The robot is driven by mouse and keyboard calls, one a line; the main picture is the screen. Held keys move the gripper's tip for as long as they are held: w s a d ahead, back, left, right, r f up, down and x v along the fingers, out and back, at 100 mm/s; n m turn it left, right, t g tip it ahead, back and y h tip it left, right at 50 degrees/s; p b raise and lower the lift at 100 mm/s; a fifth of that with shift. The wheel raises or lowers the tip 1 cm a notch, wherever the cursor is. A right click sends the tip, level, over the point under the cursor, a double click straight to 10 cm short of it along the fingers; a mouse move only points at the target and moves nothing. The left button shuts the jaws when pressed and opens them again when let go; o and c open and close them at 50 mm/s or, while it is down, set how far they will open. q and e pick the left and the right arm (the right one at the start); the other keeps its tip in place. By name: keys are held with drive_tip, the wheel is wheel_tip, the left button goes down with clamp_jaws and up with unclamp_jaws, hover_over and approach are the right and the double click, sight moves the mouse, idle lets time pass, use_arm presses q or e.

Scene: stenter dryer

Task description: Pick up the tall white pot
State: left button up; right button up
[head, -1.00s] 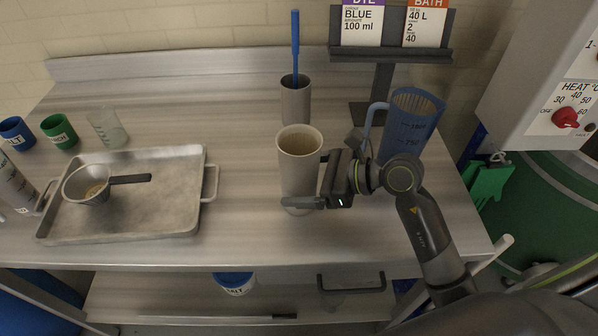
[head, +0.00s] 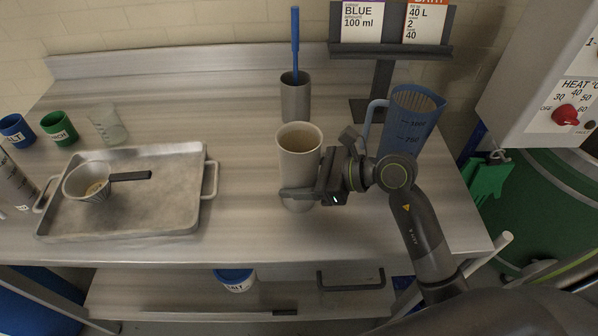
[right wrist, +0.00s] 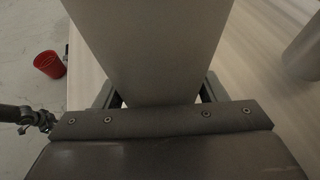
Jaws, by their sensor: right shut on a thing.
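The tall white pot (head: 299,160) stands upright near the front middle of the steel table, open end up. My right gripper (head: 304,194) is shut on its lower part, coming in from the right. In the right wrist view the pot (right wrist: 155,45) fills the middle between the two fingers (right wrist: 158,95). I cannot tell whether its base touches the table. My left gripper is not in view.
A grey cup (head: 296,103) with a blue stick stands behind the pot. A blue jug (head: 407,122) stands close behind my right arm. A metal tray (head: 180,222) with a strainer (head: 87,184) lies to the left. The table between tray and pot is clear.

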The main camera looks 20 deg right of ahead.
sight(280, 142)
drive_tip(key=shift+r+p, duration=3.6)
drive_tip(key=shift+r, duration=1.5)
